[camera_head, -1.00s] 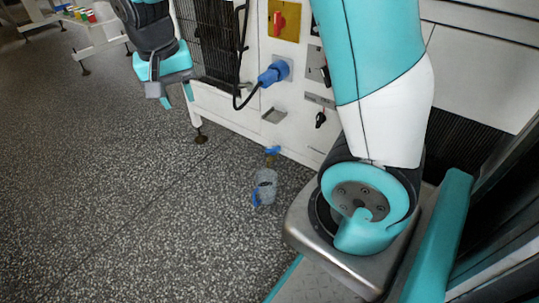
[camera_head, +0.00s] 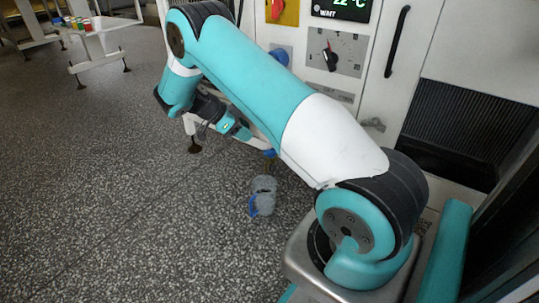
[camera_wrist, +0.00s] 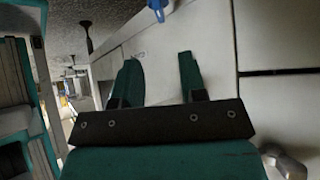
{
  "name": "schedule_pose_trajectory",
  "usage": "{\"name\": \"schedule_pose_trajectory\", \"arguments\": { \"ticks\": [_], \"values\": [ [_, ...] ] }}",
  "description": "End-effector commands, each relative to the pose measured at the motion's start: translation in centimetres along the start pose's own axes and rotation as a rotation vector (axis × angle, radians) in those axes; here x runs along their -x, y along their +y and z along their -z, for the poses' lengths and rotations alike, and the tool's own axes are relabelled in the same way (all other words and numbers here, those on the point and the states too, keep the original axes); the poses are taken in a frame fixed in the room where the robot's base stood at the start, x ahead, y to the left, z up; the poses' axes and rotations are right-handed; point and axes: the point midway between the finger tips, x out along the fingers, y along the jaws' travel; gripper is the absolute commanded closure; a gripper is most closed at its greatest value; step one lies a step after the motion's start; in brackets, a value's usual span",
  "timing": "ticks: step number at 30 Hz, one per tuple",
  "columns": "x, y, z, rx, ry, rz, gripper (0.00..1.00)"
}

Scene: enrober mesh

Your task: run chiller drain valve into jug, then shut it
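A clear jug (camera_head: 264,190) with a blue handle stands on the speckled floor in front of the white machine. A small blue part (camera_head: 269,153), probably the drain valve's handle, shows low on the machine just above the jug; my arm partly covers that area. My gripper (camera_head: 238,130) is left of the valve and above the floor, partly hidden by my arm. In the wrist view my gripper's two teal fingers (camera_wrist: 160,75) are apart with nothing between them. A blue part (camera_wrist: 160,8) shows at the wrist view's top edge; I cannot tell which one. The jug's contents are unclear.
A white table (camera_head: 98,25) with coloured cups stands far left. The floor at left is open.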

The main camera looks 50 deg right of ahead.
Motion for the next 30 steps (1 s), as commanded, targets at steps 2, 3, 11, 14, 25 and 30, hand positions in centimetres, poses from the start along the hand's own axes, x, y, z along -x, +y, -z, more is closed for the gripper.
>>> {"name": "schedule_pose_trajectory", "arguments": {
  "ticks": [2,3,11,14,25,30],
  "values": [
    [-2.5,0.0,-0.4,-0.001,0.000,-0.002,0.62],
    [-3.4,0.1,-0.5,0.001,0.000,-0.003,0.62],
    [-8.8,0.0,-0.4,0.000,-0.001,-0.002,0.62],
    [-10.2,0.0,-0.3,0.001,-0.002,0.000,0.62],
    [-11.6,0.0,0.0,0.003,-0.001,0.001,0.62],
    [-11.6,0.0,0.0,0.003,-0.001,0.001,0.71]
  ]
}}
